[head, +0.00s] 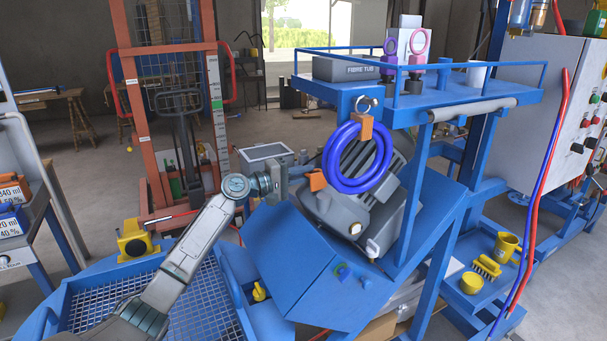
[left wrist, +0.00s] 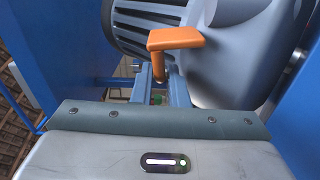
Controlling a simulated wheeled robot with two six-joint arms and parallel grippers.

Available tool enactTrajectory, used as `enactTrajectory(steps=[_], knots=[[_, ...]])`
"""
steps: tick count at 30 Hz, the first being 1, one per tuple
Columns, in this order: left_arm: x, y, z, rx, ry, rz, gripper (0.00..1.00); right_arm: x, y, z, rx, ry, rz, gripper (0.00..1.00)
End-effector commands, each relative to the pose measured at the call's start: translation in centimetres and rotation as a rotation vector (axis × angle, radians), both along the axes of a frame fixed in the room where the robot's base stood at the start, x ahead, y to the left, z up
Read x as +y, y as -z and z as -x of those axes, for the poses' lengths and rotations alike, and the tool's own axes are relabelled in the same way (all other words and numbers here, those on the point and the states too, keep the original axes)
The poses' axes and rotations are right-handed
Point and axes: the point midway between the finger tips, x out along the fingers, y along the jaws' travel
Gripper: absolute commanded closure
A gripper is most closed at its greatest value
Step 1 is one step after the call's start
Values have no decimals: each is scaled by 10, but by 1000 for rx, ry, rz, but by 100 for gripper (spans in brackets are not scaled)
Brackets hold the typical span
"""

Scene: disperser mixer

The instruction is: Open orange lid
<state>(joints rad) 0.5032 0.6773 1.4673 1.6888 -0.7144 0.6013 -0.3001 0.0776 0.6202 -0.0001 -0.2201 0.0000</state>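The orange lid (head: 317,181) is on the grey rounded machine body, at the middle of the head view. In the left wrist view the lid (left wrist: 177,38) shows a flat orange top on a short stem. My left gripper (head: 301,174) reaches it from the left. In the left wrist view the fingers of my left gripper (left wrist: 160,72) are close together, with the stem filling the narrow gap at their tips. The lid looks down and seated against the body. The exact finger contact is partly hidden. My right gripper is not in view.
A blue hose coil (head: 361,158) hangs just right of the lid. Blue frame posts (head: 410,200) and a sloped blue panel (head: 293,262) surround the machine. A blue shelf (head: 440,95) is above. Yellow cups and a brush (head: 486,267) sit at the lower right.

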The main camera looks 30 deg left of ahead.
Motion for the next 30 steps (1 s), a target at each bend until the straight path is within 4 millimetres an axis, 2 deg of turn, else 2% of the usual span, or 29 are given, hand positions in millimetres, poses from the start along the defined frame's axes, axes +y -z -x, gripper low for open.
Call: enactTrajectory(steps=[1,3,14,30], knots=[[0,4,0,6,1,0,77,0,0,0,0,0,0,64],[0,3,0,5,1,0,68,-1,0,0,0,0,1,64],[4,3,5,1,-2,-2,68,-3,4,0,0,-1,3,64],[42,8,70,5,0,-6,68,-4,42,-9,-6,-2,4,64]])
